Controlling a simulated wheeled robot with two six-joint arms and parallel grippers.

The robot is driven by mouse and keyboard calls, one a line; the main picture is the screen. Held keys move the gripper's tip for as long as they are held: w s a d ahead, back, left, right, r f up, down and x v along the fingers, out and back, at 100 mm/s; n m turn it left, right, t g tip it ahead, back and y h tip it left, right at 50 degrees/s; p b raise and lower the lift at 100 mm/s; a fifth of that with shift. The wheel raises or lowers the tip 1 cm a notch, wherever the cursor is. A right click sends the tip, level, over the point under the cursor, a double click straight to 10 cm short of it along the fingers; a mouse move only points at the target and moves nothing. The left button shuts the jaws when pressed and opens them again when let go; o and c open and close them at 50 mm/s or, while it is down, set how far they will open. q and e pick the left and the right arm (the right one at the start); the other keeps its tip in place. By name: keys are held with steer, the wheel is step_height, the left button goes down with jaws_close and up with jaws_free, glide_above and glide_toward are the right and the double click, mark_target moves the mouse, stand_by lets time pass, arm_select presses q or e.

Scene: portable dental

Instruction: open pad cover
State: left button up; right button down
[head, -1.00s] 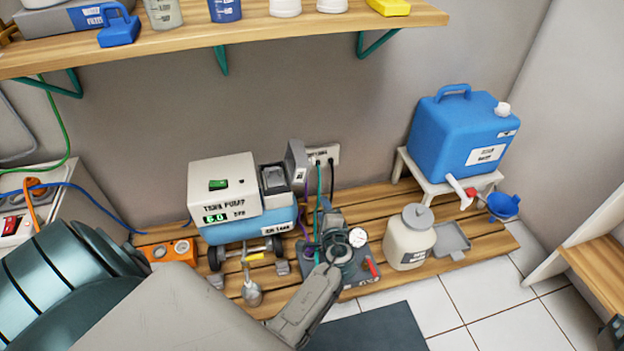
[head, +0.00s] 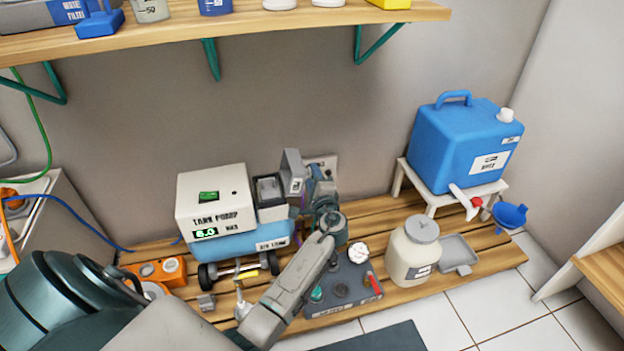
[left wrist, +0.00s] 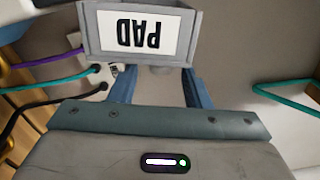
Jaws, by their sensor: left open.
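The pad cover (head: 293,172) is a grey panel standing roughly upright at the right end of the tank pump (head: 215,205), beside a small grey box with a dark top (head: 270,192). In the left wrist view the panel (left wrist: 188,30) is close and carries a white PAD label, upside down. My left gripper (head: 317,176) is just right of the panel. In the left wrist view its two blue fingers (left wrist: 157,78) are apart, with their tips hidden behind the panel's lower edge. I cannot tell whether they touch it. My right gripper is not in view.
A grey unit with a gauge (head: 345,280) lies under my arm. A cream jar (head: 413,250) and blue water tank (head: 462,145) stand right. A shelf (head: 230,32) runs above.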

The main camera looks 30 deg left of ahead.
mark_target(297, 172)
arm_select(q)
steer(key=shift+w+a, duration=0.3)
steer(key=shift+a, duration=0.05)
steer(key=shift+c, duration=0.4)
jaws_close()
steer(key=shift+s+a+r+n, duration=0.2)
steer(key=shift+s+r+n, duration=0.15)
steer(key=shift+n, duration=0.45)
steer(key=shift+s+a+r+n+b, duration=0.2)
steer(key=shift+r+n+b, duration=0.15)
steer(key=shift+r+n, duration=0.2)
steer(key=shift+f, duration=0.1)
steer(key=shift+o, duration=0.4)
jaws_free()
